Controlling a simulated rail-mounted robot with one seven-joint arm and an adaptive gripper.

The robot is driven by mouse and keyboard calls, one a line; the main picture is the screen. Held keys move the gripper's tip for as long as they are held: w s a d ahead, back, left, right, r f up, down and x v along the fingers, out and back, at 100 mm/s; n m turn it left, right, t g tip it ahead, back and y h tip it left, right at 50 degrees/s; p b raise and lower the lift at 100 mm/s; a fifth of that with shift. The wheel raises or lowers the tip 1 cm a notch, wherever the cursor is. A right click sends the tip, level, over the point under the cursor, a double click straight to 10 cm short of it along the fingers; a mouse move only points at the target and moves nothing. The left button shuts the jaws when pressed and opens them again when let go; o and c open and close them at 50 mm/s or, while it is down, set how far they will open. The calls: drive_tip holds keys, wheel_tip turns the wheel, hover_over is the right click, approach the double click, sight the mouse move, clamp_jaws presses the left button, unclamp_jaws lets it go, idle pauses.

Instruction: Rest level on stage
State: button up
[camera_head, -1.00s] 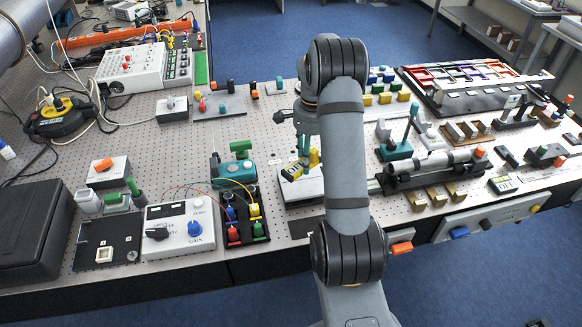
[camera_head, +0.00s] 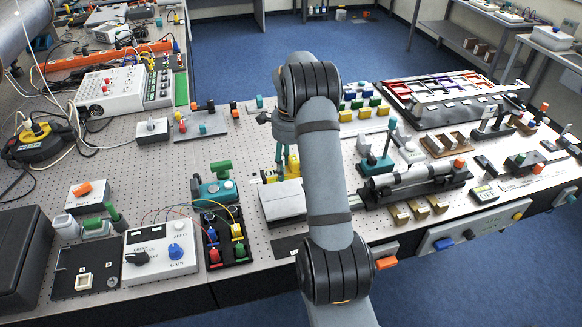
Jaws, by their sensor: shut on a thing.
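My gripper (camera_head: 284,160) points down beside my arm's forearm and is shut on the yellow level (camera_head: 269,175). The level is roughly horizontal, with dark marks on its front face. It shows at the back edge of the pale, box-like stage (camera_head: 283,205). I cannot tell whether the level touches the stage or hangs just above or behind it. My forearm hides the right part of the level and the right side of the stage.
A teal device (camera_head: 217,190) with a green handle stands left of the stage. A tray of coloured plugs (camera_head: 227,238) and a white GAIN box (camera_head: 160,250) are at front left. A grey cylinder on a black mount (camera_head: 413,178) lies to the right.

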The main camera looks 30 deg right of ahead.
drive_tip(key=shift+d+f+b, duration=0.15)
drive_tip(key=shift+f+b, duration=0.55)
drive_tip(key=shift+f, duration=0.05)
wheel_tip(320, 180, down, 8)
drive_tip(key=b, duration=0.7)
drive_tip(key=shift+r, duration=0.15)
drive_tip(key=shift+f+b, duration=0.4)
drive_tip(key=shift+b, duration=0.2)
drive_tip(key=o, duration=1.4)
drive_tip(key=shift+c, duration=0.2)
drive_tip(key=shift+o, duration=0.3)
drive_tip(key=shift+r, duration=0.1)
wheel_tip(320, 180, up, 12)
drive_tip(key=shift+f, duration=0.1)
drive_tip(key=shift+f, duration=0.1)
